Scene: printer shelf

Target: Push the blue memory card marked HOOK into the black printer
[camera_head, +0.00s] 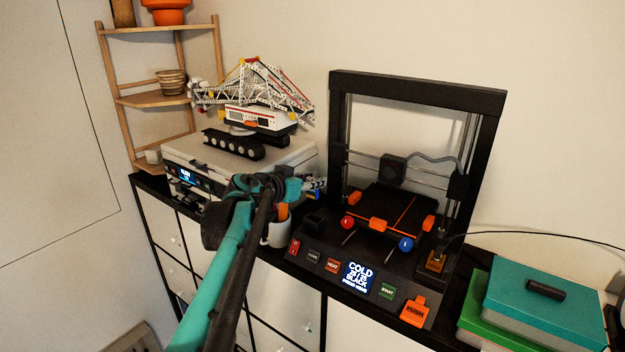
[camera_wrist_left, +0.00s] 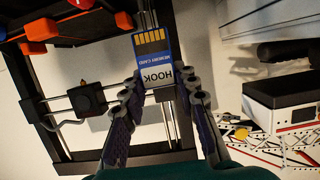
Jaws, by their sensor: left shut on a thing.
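The blue and white memory card marked HOOK (camera_wrist_left: 154,55) is between the fingertips of my left gripper (camera_wrist_left: 159,84) in the left wrist view. Its gold contacts point away from the gripper. My left gripper (camera_head: 262,186) is shut on it; in the head view the gripper is left of the black printer (camera_head: 418,87), in front of the white printer. I cannot clearly make out the card there. The black printer's panel has a lit screen (camera_head: 357,276) reading COLD and BLACK. Its card slot is not clear to me. My right gripper is not in view.
A white printer (camera_head: 296,159) carries a model crane (camera_head: 255,100). A light mug (camera_head: 277,232) stands between the printers. The black printer has red and blue knobs and an orange labelled piece (camera_head: 415,311) at its front right. Teal (camera_head: 540,300) and green boxes lie at right.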

